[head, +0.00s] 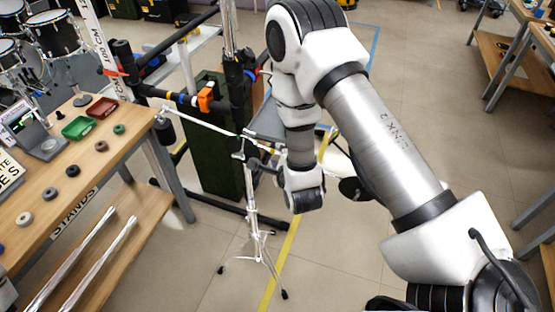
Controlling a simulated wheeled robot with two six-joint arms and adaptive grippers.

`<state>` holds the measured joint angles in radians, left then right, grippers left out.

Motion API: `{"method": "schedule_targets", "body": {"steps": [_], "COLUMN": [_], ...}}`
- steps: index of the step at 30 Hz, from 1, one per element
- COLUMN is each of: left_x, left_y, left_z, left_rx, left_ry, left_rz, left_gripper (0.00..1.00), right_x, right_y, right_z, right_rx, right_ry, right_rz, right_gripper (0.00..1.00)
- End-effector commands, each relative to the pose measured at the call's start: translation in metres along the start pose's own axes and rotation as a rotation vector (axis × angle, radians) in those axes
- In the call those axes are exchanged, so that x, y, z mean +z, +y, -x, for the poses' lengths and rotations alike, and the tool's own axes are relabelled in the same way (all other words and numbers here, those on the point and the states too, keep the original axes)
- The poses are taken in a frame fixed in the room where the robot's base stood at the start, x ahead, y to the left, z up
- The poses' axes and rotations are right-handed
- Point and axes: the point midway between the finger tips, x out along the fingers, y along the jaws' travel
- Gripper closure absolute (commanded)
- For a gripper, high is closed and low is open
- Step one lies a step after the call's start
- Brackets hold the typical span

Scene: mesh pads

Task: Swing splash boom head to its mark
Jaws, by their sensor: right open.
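A chrome boom stand (252,205) stands upright on tripod legs. Its thin boom (205,124) runs from the upright up and left to a dark cylinder (164,131) near the workbench corner. A pale, disc-like shape (336,156) shows partly behind my right arm; I cannot tell whether it is the splash. My right gripper (305,192) is open, just right of the stand's upright and in front of the pale shape. Its fingertips are hard to make out, and I see nothing held in it. I cannot single out the mark. My left gripper is out of view.
A wooden workbench (75,185) with trays and rings fills the left. A dark rack (238,95) and a green case (212,150) stand behind the stand. Yellow tape (285,250) crosses the floor. Open floor (360,265) lies right of the stand.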

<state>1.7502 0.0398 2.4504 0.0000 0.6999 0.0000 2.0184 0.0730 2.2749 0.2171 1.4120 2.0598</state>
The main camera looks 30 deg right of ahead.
Motion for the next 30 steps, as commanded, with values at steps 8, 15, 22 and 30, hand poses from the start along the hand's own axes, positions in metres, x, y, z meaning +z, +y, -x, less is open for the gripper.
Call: {"method": "schedule_targets", "body": {"steps": [8, 15, 22, 30], "left_x": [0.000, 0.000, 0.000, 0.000], "left_y": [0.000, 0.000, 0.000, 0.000], "left_z": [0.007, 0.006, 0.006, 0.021], "left_rx": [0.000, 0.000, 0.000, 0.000], "left_ry": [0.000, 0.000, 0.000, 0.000], "left_rz": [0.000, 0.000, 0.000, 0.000], "left_gripper": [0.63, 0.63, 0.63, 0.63], "right_x": [0.000, -0.001, -0.001, 0.004], "right_y": [0.000, 0.001, 0.001, -0.008], "right_z": [-0.034, -0.035, -0.035, -0.031], "right_rx": [0.001, 0.002, 0.002, 0.021], "right_ry": [0.001, 0.001, 0.001, 0.031], "right_rz": [0.001, 0.001, 0.001, 0.044], "right_gripper": [0.59, 0.66, 1.00, 1.00]}}
